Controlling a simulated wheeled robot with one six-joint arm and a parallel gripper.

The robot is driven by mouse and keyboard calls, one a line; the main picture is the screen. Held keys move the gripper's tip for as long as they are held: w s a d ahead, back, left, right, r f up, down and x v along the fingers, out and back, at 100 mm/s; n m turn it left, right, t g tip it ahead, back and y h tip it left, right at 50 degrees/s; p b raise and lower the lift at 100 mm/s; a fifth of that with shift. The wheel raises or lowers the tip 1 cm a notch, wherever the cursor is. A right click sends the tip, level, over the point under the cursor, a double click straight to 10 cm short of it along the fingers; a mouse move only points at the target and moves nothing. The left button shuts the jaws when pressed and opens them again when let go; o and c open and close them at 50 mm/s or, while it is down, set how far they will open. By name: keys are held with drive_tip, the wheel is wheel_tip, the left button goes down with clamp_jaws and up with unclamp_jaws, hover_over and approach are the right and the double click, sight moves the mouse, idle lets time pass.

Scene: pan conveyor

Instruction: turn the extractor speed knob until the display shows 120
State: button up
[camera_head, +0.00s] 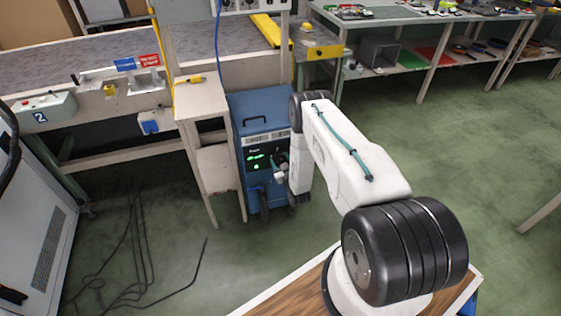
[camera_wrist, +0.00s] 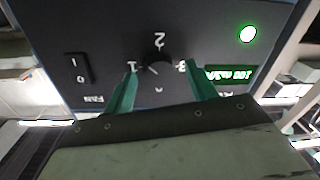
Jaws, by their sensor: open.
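The blue extractor unit (camera_head: 250,112) stands on the floor, with its dark front panel facing me. In the wrist view the panel looks turned over, and a dark round knob (camera_wrist: 156,66) shows with the numbers 1, 2 and 3 around it. My gripper (camera_wrist: 161,70) is open, its two green fingers on either side of the knob; I cannot tell whether they touch it. In the head view my gripper (camera_head: 279,168) is at the panel and hides the knob. The green-lit display (camera_wrist: 228,74) is beside the right finger, its text not clearly legible.
A black rocker switch (camera_wrist: 77,69) is left of the knob, and a round green light (camera_wrist: 247,34) is at upper right. A small side table (camera_head: 203,104) stands close left of the unit. Black cables (camera_head: 140,255) lie on the floor.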

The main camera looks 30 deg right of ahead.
drive_tip(key=c, duration=1)
drive_tip(key=m, duration=0.5)
drive_tip(key=o, duration=1)
drive_tip(key=shift+s, duration=0.1)
drive_tip(key=v, duration=0.7)
drive_tip(key=shift+s+a, duration=0.15)
drive_tip(key=shift+s, duration=0.15)
